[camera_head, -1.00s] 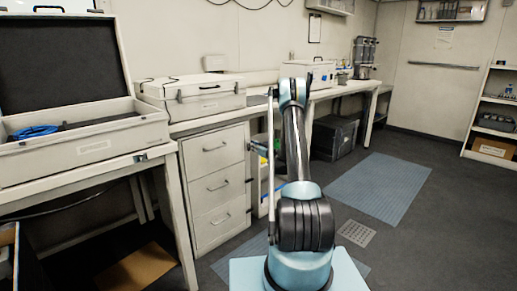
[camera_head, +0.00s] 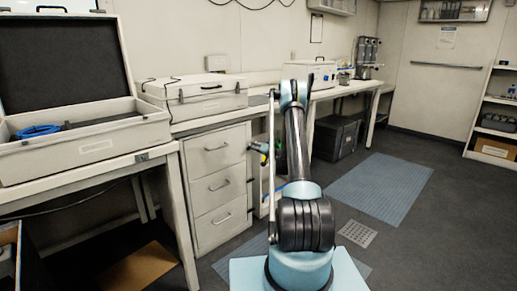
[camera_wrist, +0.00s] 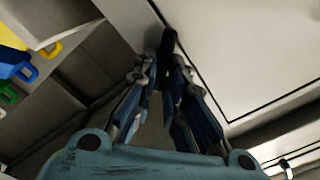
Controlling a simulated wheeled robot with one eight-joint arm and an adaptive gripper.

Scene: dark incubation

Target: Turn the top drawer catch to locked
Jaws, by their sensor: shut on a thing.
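The top drawer (camera_head: 217,148) is the uppermost of three pale drawers under the bench and looks closed. In the wrist view, a pale panel (camera_wrist: 250,50) bordered by a dark gap fills the right side. My gripper (camera_wrist: 166,72) has its fingers close together around a narrow dark piece, which looks like the catch (camera_wrist: 168,40), at the panel's left edge. In the head view my gripper (camera_head: 262,150) is at the cabinet's right edge, partly hidden by my arm. The catch's lock position cannot be read.
Left of the panel in the wrist view is an open space with yellow, blue (camera_wrist: 20,68) and green (camera_wrist: 8,94) handled things. An open case (camera_head: 90,150) stands on the left bench, and a closed white case (camera_head: 195,97) lies above the drawers.

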